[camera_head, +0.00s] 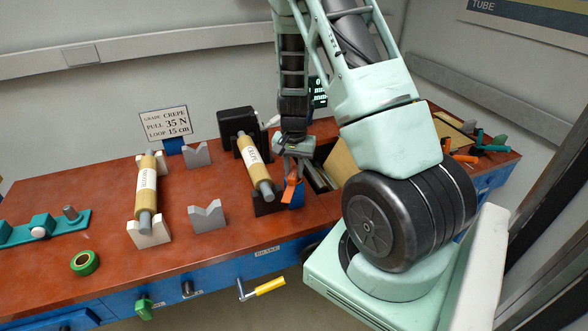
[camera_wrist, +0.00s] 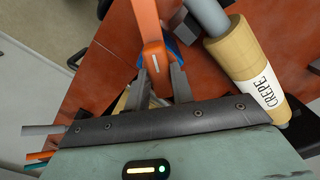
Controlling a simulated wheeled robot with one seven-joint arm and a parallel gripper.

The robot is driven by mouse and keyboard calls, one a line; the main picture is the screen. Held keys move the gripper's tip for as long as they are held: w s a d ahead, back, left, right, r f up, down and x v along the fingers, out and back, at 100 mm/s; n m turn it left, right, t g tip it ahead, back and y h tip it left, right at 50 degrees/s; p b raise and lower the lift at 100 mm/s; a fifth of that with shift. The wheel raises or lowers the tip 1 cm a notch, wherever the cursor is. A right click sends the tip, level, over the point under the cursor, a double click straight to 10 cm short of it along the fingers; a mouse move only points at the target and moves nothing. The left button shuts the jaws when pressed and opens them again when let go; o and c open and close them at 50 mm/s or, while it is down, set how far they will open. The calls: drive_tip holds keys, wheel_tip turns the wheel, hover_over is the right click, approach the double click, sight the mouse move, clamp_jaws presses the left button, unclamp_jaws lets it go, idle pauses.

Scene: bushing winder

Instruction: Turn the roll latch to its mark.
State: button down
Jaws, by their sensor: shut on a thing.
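The roll latch is an orange lever (camera_head: 291,187) on a blue mount (camera_head: 297,196), beside the near end of the roll labelled CREPE (camera_head: 252,158). My gripper (camera_head: 293,168) reaches down to it from above. A short pale line shows on that end. The blue mount (camera_wrist: 182,50) is partly hidden behind the lever and a finger. I cannot make out the mark for the latch.
The CREPE roll (camera_wrist: 250,68) lies close to the fingers at right in the wrist view. Another roll (camera_head: 146,195) lies on supports further left. Grey V-blocks (camera_head: 207,217), a green tape ring (camera_head: 85,262) and a sign (camera_head: 164,122) are on the bench. A yellow-handled crank (camera_head: 262,288) hangs at the front.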

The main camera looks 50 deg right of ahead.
sight(294, 171)
drive_tip(key=m, duration=0.5)
drive_tip(key=shift+r+m+p, duration=0.1)
drive_tip(key=shift+m+p, duration=0.2)
drive_tip(key=m+p, duration=0.1)
drive_tip(key=m, duration=0.4)
drive_tip(key=shift+m, duration=0.4)
drive_tip(key=c, duration=1.2)
unclamp_jaws()
wheel_tip(294, 171, up, 17)
drive_tip(key=shift+r, duration=0.15)
